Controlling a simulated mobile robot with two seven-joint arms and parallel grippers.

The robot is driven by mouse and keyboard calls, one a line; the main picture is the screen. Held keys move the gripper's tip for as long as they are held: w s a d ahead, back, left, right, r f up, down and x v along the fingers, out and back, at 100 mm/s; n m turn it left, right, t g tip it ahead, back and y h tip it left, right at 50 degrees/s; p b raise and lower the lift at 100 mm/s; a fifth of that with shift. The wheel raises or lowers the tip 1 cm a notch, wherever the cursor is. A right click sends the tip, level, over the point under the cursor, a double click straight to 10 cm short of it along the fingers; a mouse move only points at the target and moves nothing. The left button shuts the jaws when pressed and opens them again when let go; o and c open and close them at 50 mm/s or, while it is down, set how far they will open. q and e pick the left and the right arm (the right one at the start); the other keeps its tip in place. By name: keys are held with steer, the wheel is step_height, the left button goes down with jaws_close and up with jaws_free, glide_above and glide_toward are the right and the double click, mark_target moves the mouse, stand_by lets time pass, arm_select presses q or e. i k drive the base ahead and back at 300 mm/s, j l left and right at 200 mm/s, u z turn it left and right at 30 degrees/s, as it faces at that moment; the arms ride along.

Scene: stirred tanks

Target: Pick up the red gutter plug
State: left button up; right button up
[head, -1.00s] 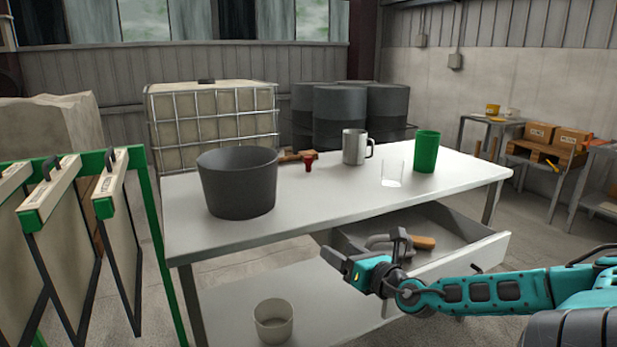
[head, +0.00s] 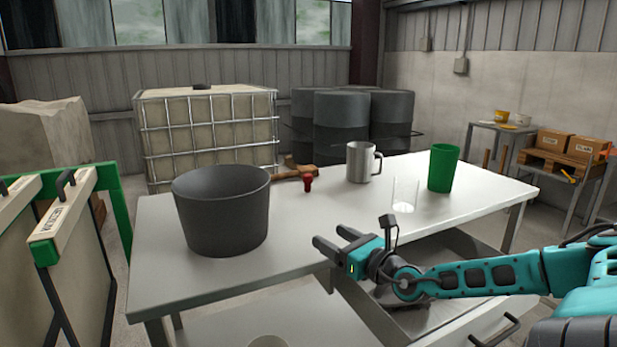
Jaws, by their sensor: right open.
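The red gutter plug (head: 308,183) stands on the white table (head: 300,232), towards its back edge, between the dark bucket and the metal mug. My right gripper (head: 330,240) is open and empty over the front part of the table. It is nearer to me than the plug and apart from it, a little to its right. My left gripper is not in view.
A dark grey bucket (head: 222,212) stands left of the plug. A brown-handled tool (head: 290,172) lies just behind it. A metal mug (head: 361,163), a clear glass (head: 404,195) and a green cup (head: 443,168) stand to the right. An open drawer (head: 455,318) juts out below.

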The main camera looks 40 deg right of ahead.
mark_target(307, 179)
steer(key=i+l, duration=0.2)
steer(key=l, duration=0.15)
steer(key=i+l, duration=0.45)
steer(key=l, duration=0.25)
